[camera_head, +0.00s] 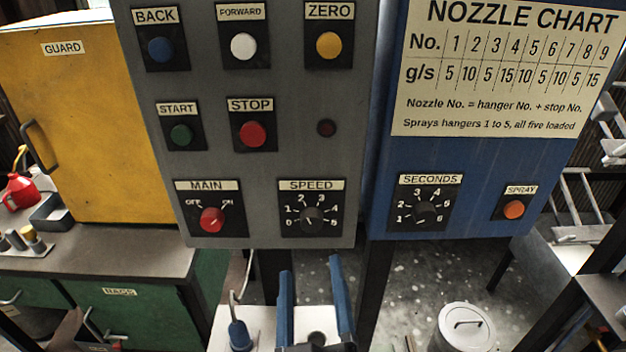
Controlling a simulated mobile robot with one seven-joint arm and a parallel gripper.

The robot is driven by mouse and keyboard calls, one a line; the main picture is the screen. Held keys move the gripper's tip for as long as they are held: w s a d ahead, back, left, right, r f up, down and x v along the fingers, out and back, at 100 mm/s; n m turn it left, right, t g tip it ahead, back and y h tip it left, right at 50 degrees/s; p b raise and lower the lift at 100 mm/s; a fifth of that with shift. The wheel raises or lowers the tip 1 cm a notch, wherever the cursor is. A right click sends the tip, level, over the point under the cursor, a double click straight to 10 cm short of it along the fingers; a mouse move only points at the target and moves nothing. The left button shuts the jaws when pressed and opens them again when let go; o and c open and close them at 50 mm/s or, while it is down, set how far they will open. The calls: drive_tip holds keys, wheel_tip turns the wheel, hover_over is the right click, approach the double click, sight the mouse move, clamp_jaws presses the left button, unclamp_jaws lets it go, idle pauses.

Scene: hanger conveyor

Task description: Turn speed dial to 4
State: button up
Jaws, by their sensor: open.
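The speed dial (313,219) is a black knob on a black plate under the SPEED label, low on the grey control panel (300,90). Its scale runs from 0 at the lower left over the top to 5 at the right. The pointer mark is too small to read for sure. My gripper (310,266) shows two blue fingers pointing up at the bottom of the view. The fingers are apart with nothing between them. They are below the panel's lower edge in the picture, and do not touch the dial.
A red MAIN knob (211,219) sits left of the dial. STOP (252,134) and START (181,135) buttons are above. The blue panel at right bears a SECONDS dial (427,214), an orange SPRAY button (514,209) and the nozzle chart (500,120). A yellow guard (80,130) stands left.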

sight(312, 225)
drive_tip(key=shift+n+g, duration=0.7)
drive_tip(key=shift+g, duration=0.1)
drive_tip(key=w+p, duration=0.2)
drive_tip(key=w, duration=0.1)
drive_tip(key=w+p, duration=0.2)
drive_tip(key=w, duration=0.1)
drive_tip(key=w+p, duration=0.2)
drive_tip(key=w, duration=0.1)
drive_tip(key=shift+w+d+f, duration=0.15)
drive_tip(key=shift+w+f, duration=0.15)
drive_tip(key=shift+f, duration=0.05)
clamp_jaws()
